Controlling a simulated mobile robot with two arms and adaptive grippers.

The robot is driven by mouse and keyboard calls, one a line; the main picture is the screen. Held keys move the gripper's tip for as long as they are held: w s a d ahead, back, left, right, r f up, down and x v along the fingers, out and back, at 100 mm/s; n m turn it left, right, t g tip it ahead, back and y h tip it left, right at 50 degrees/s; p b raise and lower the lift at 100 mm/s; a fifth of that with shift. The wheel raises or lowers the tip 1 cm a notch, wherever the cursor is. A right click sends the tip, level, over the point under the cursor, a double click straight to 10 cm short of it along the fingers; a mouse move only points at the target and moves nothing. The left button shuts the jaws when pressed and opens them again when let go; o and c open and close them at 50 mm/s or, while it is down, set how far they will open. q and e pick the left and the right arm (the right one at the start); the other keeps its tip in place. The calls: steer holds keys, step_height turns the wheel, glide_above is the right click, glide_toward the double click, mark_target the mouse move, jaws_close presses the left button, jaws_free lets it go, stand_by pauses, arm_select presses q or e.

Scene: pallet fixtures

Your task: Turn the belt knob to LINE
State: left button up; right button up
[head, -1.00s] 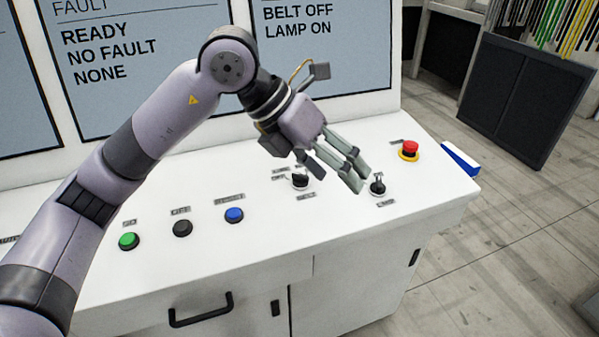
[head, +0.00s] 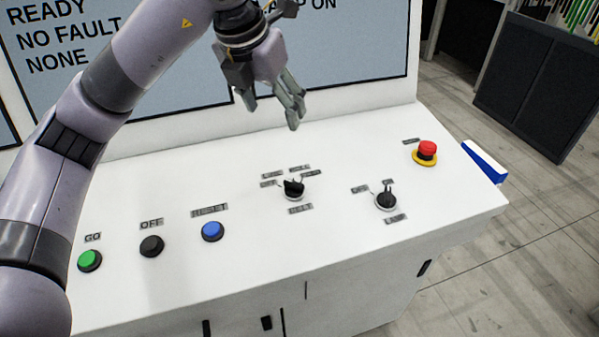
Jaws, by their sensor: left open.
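Two black knobs stand on the white console top. The left knob (head: 293,188) has several small labels around its upper side and one below. It seems to be the belt knob, but the lettering is too blurred to read surely, so I cannot tell which label it points at. The right knob (head: 385,200) has two labels above and one below. My left gripper (head: 272,112) is open and empty, above and behind the left knob in the picture, clear of it, fingers pointing down. My right gripper is not in view.
Green (head: 90,260), black (head: 152,246) and blue (head: 212,230) buttons line the console (head: 330,240) at left. A red emergency button (head: 426,150) stands at right, near a blue-and-white block (head: 484,161) at the edge. The screen (head: 350,60) rises behind.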

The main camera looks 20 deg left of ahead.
arm_select(q)
step_height(320, 180, down, 4)
steer(key=f+b, duration=0.1)
steer(key=b, duration=0.3)
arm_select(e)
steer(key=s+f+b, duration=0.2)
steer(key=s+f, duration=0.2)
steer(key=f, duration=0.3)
arm_select(q)
steer(key=p, duration=0.1)
glide_toward(294, 182)
steer(key=p+x, duration=0.4)
steer(key=x, duration=0.3)
steer(key=shift+f, duration=0.25)
steer(key=shift+w+f, duration=0.3)
steer(key=shift+f, duration=0.25)
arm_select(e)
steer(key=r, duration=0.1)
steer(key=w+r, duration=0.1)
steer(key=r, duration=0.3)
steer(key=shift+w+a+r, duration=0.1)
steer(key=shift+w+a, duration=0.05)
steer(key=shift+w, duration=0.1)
arm_select(q)
steer(key=shift+c, duration=0.5)
steer(key=c, duration=1.1)
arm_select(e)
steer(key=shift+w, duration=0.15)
